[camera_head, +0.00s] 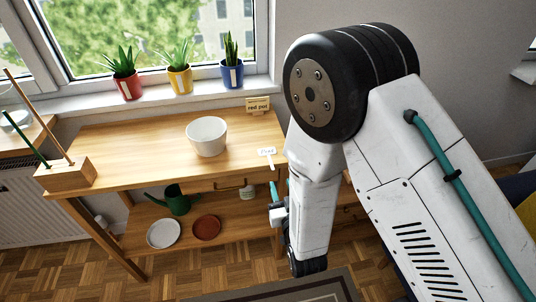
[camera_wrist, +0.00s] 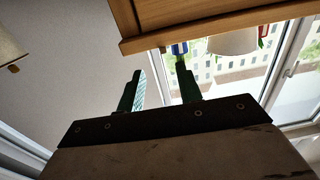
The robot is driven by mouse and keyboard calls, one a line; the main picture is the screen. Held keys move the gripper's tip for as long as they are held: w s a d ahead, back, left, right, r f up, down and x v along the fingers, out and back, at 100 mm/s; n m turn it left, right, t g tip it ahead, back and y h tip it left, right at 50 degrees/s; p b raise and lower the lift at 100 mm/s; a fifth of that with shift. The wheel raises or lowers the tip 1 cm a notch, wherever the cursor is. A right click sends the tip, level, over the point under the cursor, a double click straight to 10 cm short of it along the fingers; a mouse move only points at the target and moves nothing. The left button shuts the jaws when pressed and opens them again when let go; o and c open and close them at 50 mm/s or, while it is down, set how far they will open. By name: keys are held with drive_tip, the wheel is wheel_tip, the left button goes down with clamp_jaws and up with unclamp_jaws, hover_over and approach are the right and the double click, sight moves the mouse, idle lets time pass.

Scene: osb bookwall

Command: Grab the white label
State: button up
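A small white label (camera_head: 267,152) with dark lettering, on a thin stem, shows at the front right of the wooden table, beside my arm. My gripper (camera_head: 274,200) is below it and in front of the table, partly hidden by my wrist. In the wrist view, the two teal fingers of my gripper (camera_wrist: 160,82) stand apart with nothing between them. I cannot make out the label in that view.
The table (camera_head: 130,155) holds a white bowl (camera_head: 206,136), a wooden block with sticks (camera_head: 65,172) and a "red pot" sign (camera_head: 257,105). The wrist view appears upside down, with the table edge (camera_wrist: 200,30) near the fingertips. Plant pots line the windowsill.

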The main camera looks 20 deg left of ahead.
sight(269, 158)
drive_tip(key=x, duration=0.7)
drive_tip(key=shift+s+a+f, duration=0.15)
drive_tip(key=shift+s+a, duration=0.05)
clamp_jaws()
